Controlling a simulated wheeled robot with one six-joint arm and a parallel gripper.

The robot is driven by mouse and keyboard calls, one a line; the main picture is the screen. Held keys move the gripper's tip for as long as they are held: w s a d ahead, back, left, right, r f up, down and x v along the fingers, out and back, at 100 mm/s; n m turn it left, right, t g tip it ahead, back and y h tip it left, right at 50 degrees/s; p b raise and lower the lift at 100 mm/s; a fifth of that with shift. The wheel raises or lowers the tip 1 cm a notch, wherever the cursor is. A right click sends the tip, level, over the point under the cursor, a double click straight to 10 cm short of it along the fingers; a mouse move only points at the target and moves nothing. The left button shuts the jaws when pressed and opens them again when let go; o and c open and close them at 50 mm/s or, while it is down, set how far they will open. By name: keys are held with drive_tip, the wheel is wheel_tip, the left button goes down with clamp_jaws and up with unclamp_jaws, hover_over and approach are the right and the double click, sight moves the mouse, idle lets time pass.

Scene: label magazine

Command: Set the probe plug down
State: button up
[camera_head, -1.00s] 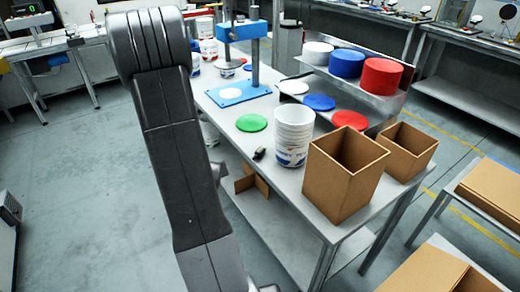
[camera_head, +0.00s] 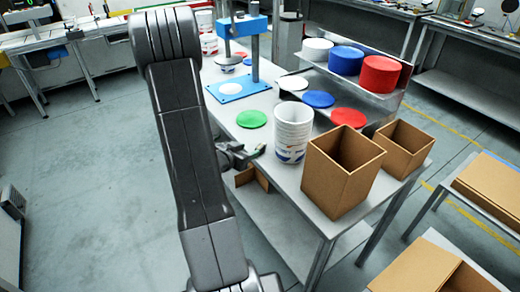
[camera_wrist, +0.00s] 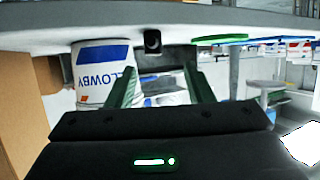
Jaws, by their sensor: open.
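The probe plug is a small dark piece on the table near its front edge; in the wrist view the plug (camera_wrist: 152,40) stands on the table surface, which appears at the top of that upside-down picture. In the head view the plug (camera_head: 259,149) is partly hidden by my gripper (camera_head: 246,155). My gripper is at the table's front edge, its green-edged fingers apart and pointing at the plug. In the wrist view, the gap between the fingertips (camera_wrist: 162,70) is empty. The plug shows just beyond the tips, apart from them.
A stack of white tubs (camera_head: 292,133) and a brown box (camera_head: 340,172) stand right of the plug. A green lid (camera_head: 251,119) lies behind it. A blue-based press (camera_head: 237,88) is farther back. Red, blue and white lids lie near the shelf.

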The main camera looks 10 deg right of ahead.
sight(260, 146)
drive_tip(key=x, duration=0.2)
drive_tip(key=shift+w+d+f, duration=0.1)
drive_tip(key=shift+w+d, duration=0.1)
drive_tip(key=shift+d, duration=0.1)
drive_tip(key=shift+s+f+p+x, duration=0.15)
drive_tip(key=shift+p+x, duration=0.15)
drive_tip(key=shift+x, duration=1)
drive_tip(key=shift+s+f+p+x, duration=0.1)
drive_tip(key=shift+s+p+x, duration=0.15)
drive_tip(key=shift+x, duration=1.05)
drive_tip(key=shift+w+d, duration=0.1)
drive_tip(key=shift+d, duration=0.05)
clamp_jaws()
